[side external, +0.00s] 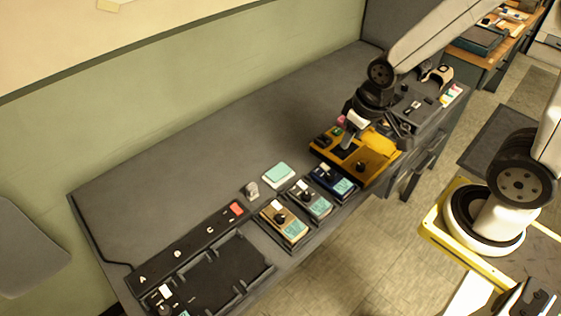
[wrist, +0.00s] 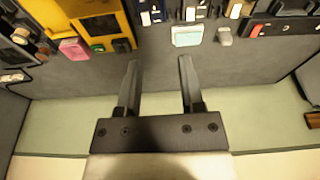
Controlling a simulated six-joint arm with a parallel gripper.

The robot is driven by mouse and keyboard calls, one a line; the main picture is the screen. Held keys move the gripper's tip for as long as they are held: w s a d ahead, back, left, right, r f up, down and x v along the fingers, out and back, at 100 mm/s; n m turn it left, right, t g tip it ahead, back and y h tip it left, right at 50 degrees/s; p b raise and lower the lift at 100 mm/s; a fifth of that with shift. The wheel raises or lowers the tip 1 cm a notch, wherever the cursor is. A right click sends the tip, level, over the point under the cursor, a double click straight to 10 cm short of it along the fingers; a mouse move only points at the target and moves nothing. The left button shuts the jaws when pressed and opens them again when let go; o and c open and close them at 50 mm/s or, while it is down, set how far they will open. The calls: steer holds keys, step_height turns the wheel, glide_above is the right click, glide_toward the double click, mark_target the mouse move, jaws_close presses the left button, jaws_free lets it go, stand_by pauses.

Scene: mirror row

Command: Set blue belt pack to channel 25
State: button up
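The blue belt pack (side external: 335,182) lies on the table beside the yellow box, with a dark knob and a pale teal face. Its channel reading is too small to make out. In the wrist view only part of the blue belt pack (wrist: 150,12) shows at the top edge. A grey belt pack (side external: 310,200) and a tan belt pack (side external: 284,222) lie beside it in a row. My gripper (wrist: 159,65) is open, with nothing between its fingers. In the side view it hangs over or near the yellow box, apart from the blue pack.
The yellow box (side external: 375,160) with a dark knob stands right of the packs. A teal-topped block (side external: 279,174) and a small grey piece (side external: 251,189) lie behind the row. A black tray (side external: 222,275) and lettered strip (side external: 180,250) are at left. The rear tabletop is clear.

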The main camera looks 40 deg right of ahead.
mark_target(330, 176)
steer(key=w+f+n+g, duration=0.1)
steer(key=f, duration=0.2)
steer(key=w+f+n, duration=0.2)
steer(key=f, duration=0.1)
steer(key=w+d+f+n+g, duration=0.1)
steer(key=f, duration=0.1)
steer(key=shift+w+d+f+g, duration=0.1)
steer(key=shift+w+f+g, duration=0.05)
steer(key=shift+f+g, duration=0.2)
steer(key=shift+f, duration=0.15)
steer(key=shift+f, duration=3.8)
jaws_close()
